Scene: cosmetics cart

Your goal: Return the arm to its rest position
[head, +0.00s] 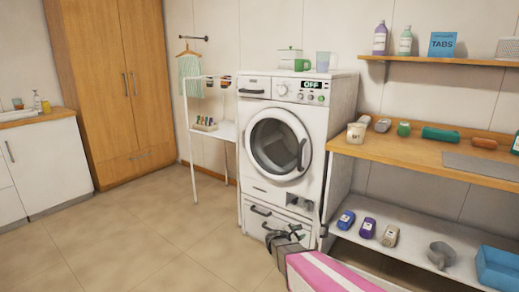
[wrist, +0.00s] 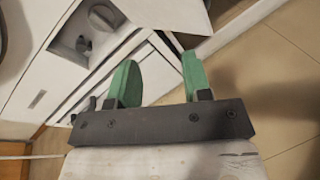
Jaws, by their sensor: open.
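My gripper (head: 284,236) is low in front of the washing machine (head: 285,145) in the head view, close to its lower drawers. In the wrist view, the two green fingers of my gripper (wrist: 160,68) stand well apart with nothing between them. White machine panels and a round dark knob (wrist: 103,17) lie beyond the fingers at the upper left. My arm comes in from the bottom edge of the head view. In the head view, the fingertips are small and hard to make out.
A wooden counter (head: 390,152) with several items is right of the machine. A lower white shelf (head: 345,250) holds bottles, a grey cup (head: 441,255) and a blue bin (head: 497,268). A drying rack (head: 195,160) stands left. The tiled floor (head: 140,240) is clear.

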